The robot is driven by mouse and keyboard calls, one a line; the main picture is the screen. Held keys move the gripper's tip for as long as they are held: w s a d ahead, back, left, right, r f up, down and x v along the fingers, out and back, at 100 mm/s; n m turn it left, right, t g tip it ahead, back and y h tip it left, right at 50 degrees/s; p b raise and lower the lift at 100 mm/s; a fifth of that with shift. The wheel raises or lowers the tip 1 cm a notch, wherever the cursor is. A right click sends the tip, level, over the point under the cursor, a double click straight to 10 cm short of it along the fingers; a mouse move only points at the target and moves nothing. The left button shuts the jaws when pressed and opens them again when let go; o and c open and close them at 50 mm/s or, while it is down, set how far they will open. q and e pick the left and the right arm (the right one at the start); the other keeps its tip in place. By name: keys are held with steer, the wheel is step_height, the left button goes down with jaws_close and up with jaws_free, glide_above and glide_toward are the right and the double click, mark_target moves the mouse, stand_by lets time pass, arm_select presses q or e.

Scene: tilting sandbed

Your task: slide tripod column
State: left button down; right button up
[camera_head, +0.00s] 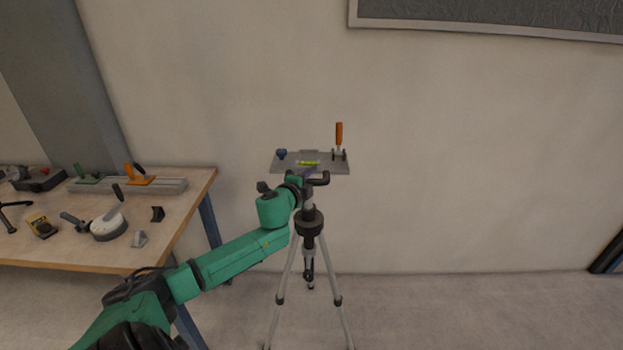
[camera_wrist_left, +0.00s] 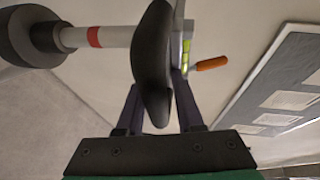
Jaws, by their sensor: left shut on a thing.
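The tripod (camera_head: 309,222) stands upright on the floor, its silver legs spread. On top is a flat grey plate (camera_head: 283,168) with a yellow-green spirit level (camera_head: 308,163) and an upright orange handle (camera_head: 339,133). My left gripper (camera_head: 311,174) is just below the plate, shut on a black curved handle (camera_wrist_left: 154,75) at the column's top. In the left wrist view the gripper's dark fingers (camera_wrist_left: 158,108) lie on either side of this handle. The grey column (camera_wrist_left: 118,37) shows a red band (camera_wrist_left: 94,37) between the handle and the black collar (camera_wrist_left: 32,38). My right gripper is out of view.
A wooden workbench (camera_head: 180,215) stands at the left with several tools, including a round white-topped one (camera_head: 108,225). A plain wall (camera_head: 460,170) is behind the tripod, with a dark framed board (camera_head: 490,14) high on it. The floor right of the tripod is clear.

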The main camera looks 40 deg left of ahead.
mark_target(311, 212)
arm_select(q)
steer(key=shift+f, duration=0.5)
steer(key=shift+f+b, duration=0.4)
step_height(311, 212, down, 12)
steer(key=b, duration=0.8)
steer(key=shift+d+r+b, duration=0.1)
steer(key=shift+r+b, duration=0.15)
steer(key=shift+b, duration=0.15)
steer(key=c, duration=0.7)
jaws_free()
steer(key=shift+s, duration=0.1)
steer(key=shift+r, duration=0.2)
steer(key=shift+r, duration=0.1)
